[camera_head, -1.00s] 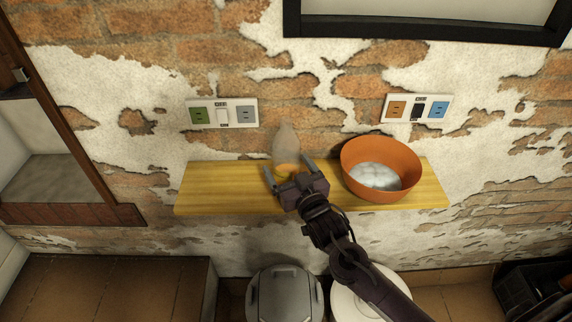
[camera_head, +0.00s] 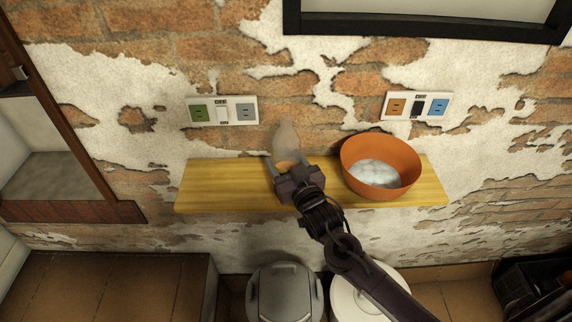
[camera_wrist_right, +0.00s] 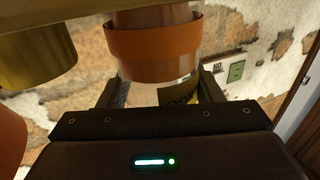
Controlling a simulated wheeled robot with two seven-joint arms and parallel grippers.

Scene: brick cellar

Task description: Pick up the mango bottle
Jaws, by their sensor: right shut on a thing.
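The mango bottle (camera_head: 286,138) is pale and translucent, with a narrow neck, and stands roughly upright at the shelf in the head view. My right gripper (camera_head: 286,163) is shut on it, one finger on each side. The gripper hides the bottle's lower part in the head view. In the right wrist view the bottle (camera_wrist_right: 152,66) shows a brown-orange part with an orange band, between the two fingers (camera_wrist_right: 160,92). I cannot tell whether its base touches the shelf. My left gripper is not in view.
The yellow wooden shelf (camera_head: 222,186) juts from the brick wall. An orange bowl (camera_head: 390,188) with pale contents stands just right of my right gripper. The shelf's left part is clear. Socket panels (camera_head: 222,112) (camera_head: 417,105) are above. A grey lidded bin (camera_head: 285,295) stands below.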

